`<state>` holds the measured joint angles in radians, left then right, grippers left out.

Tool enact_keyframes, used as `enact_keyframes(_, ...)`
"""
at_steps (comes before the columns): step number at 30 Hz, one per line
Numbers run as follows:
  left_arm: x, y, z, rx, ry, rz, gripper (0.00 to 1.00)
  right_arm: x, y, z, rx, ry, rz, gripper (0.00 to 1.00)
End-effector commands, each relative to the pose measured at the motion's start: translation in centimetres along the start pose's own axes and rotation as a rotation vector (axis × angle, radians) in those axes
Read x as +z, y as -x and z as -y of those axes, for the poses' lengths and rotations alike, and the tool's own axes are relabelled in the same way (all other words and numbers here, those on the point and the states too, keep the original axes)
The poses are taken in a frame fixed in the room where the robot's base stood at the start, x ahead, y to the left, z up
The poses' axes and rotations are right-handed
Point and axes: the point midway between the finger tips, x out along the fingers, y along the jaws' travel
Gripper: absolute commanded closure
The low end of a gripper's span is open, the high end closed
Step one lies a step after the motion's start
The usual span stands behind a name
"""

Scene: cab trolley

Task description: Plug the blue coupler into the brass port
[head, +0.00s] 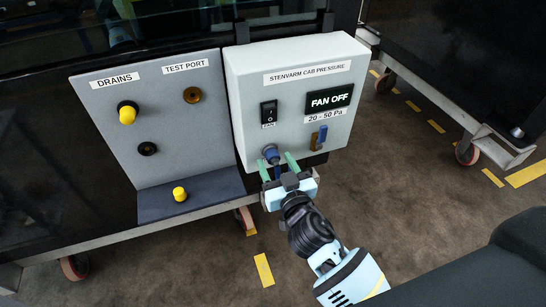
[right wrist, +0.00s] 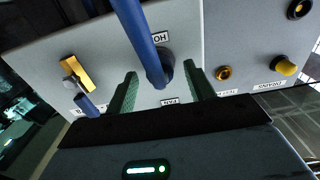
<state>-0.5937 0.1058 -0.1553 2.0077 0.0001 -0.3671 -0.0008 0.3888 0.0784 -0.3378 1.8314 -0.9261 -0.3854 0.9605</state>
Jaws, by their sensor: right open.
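The blue coupler (head: 271,154) sits at the lower edge of the grey pressure box. In the right wrist view the blue coupler (right wrist: 157,72) and its blue hose (right wrist: 132,28) stand in front of a dark round fitting. My right gripper (head: 276,159) is open, with one green finger on each side of the coupler; a gap shows on both sides in the right wrist view. The brass port (head: 192,95) is on the left panel under the TEST PORT label. In the right wrist view the brass port (right wrist: 223,72) is open and empty. My left gripper is out of view.
The panel also has a yellow-capped drain (head: 127,114) and a dark port (head: 147,149). A loose yellow cap (head: 179,194) stands on the panel's ledge. A brass valve with a blue handle (head: 322,134) is right of the coupler. The display (head: 330,98) reads FAN OFF.

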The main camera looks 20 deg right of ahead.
Motion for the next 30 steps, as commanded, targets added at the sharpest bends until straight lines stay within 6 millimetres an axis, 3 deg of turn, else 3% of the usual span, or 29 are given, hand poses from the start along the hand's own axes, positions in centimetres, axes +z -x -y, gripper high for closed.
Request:
enact_keyframes(7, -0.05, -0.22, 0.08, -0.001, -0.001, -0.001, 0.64, 0.02, -1.1, -0.03, 0.0, 0.0, 0.0, 0.46)
enact_keyframes(30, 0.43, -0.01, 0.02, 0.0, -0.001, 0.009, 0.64, -0.02, -1.13, 0.01, 0.0, 0.0, -0.001, 0.46)
